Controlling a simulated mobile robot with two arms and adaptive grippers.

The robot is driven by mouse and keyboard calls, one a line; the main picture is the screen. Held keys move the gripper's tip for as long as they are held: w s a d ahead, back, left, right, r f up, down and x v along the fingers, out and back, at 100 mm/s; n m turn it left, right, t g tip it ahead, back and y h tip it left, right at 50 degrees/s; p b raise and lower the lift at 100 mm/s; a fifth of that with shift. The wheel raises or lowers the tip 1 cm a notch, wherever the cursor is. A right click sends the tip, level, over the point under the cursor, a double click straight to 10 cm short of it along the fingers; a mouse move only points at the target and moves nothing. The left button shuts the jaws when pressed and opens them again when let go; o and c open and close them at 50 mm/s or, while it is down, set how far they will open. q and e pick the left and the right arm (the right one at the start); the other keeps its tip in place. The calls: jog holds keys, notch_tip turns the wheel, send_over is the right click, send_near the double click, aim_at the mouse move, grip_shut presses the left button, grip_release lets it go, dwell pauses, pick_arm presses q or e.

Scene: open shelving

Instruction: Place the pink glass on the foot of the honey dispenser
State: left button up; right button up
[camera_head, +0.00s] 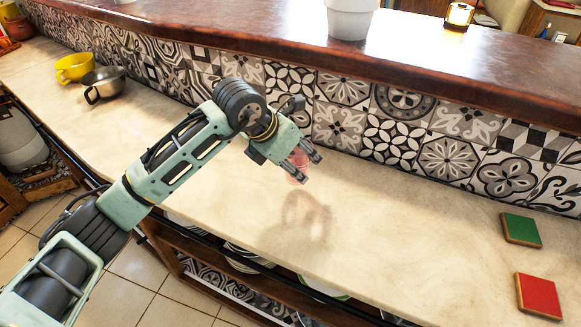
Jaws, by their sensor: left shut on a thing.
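My left gripper (309,168) is shut on the pink glass (297,163), a small see-through pink thing partly hidden by the fingers. The gripper holds it above the pale stone counter (400,235), and a shadow falls on the counter below it. The glass appears clear of the counter, though its lower end is hard to make out. My right gripper is not in view.
A green square (521,229) and a red square (538,296) lie at the counter's right. The middle counter is clear.

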pick_arm(q)
jog(key=shift+w+a+f, duration=0.45)
jog(key=shift+w+a, duration=0.05)
jog(key=shift+a, duration=0.15)
jog(key=shift+f, duration=0.2)
jog(key=shift+f+p, duration=0.65)
jog(key=shift+f, duration=1.25)
jog(key=shift+f, duration=0.1)
jog(key=o, duration=1.4)
jog(key=shift+c, duration=0.2)
